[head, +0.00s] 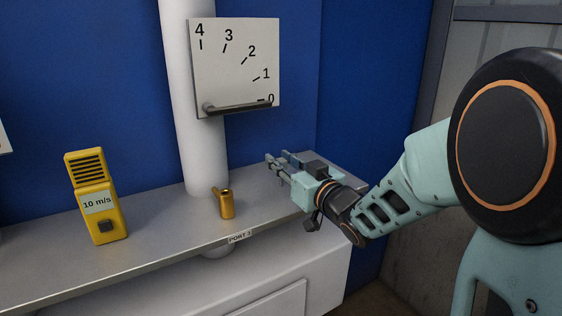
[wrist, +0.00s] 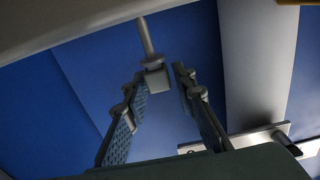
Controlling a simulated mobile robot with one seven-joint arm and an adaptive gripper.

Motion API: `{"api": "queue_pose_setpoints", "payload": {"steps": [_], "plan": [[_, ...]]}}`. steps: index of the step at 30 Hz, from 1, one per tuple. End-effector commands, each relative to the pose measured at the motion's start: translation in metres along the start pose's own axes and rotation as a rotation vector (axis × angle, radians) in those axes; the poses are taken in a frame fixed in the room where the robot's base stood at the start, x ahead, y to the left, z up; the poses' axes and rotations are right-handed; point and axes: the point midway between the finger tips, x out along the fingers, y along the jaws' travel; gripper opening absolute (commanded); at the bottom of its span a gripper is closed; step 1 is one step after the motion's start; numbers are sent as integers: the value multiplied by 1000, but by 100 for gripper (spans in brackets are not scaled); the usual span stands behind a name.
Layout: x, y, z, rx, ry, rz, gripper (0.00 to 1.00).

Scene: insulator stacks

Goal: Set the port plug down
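My gripper (head: 279,159) is over the right end of the grey shelf (head: 160,234). In the wrist view its fingers (wrist: 168,76) stand apart, with blue wall showing between them. A brass fitting with a dark hole in its top (head: 226,205) stands on the shelf, left of my gripper, behind the "PORT 3" label (head: 240,236).
A yellow "10 m/s" meter (head: 97,200) stands on the shelf at left. A white column (head: 203,160) rises behind the brass fitting. A dial plate (head: 233,68) with a grey pointer near 0 hangs on it. The shelf between meter and fitting is clear.

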Motion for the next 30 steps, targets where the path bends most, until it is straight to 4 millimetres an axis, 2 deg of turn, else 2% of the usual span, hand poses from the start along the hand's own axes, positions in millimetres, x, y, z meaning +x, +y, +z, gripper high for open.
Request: {"api": "queue_pose_setpoints", "payload": {"steps": [13, 17, 24, 30], "plan": [[0, 0, -6, 0, 0, 0, 34], [-22, 1, -4, 0, 0, 3, 34], [-76, 1, -4, -1, 0, 4, 34], [-108, 1, -4, 0, 1, 2, 34]]}}
